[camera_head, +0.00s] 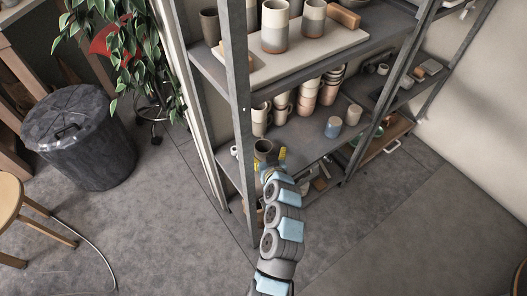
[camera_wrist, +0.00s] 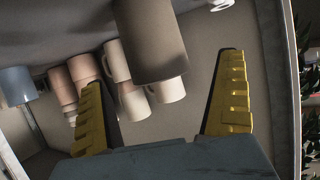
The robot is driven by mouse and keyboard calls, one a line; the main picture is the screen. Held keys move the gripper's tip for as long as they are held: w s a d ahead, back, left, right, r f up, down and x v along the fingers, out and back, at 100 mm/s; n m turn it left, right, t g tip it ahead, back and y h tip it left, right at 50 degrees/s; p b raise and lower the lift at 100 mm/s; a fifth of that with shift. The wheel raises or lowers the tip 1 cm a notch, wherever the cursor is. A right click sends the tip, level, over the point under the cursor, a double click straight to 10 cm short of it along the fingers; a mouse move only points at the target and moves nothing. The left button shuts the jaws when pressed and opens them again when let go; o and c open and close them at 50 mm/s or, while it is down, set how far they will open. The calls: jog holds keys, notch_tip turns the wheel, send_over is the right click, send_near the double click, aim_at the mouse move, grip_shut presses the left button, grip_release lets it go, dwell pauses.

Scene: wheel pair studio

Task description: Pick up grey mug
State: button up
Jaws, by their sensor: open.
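The grey mug (camera_head: 263,149) stands near the front left corner of the middle shelf in the head view. In the wrist view, which is turned upside down, the dark grey-brown mug (camera_wrist: 152,40) fills the upper middle, its base cut off by the top edge or hidden. My gripper (camera_wrist: 163,75) is open, with its yellow fingers spread to either side of the mug's line. In the head view my gripper (camera_head: 274,160) is right at the mug, partly overlapping it. I cannot tell whether the fingers reach around it or touch it.
A shelf post (camera_head: 240,110) stands close on the left. The upper shelf (camera_head: 280,65) hangs above. A black bin (camera_head: 80,140) is at far left.

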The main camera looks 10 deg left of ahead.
aim_at(263, 148)
jog(key=shift+f+x, duration=0.25)
jog(key=shift+x, duration=1.3)
jog(key=shift+w+a+f, duration=0.15)
jog(key=shift+w+a, duration=0.05)
jog(key=shift+w, duration=0.35)
jog(key=c, duration=1.4)
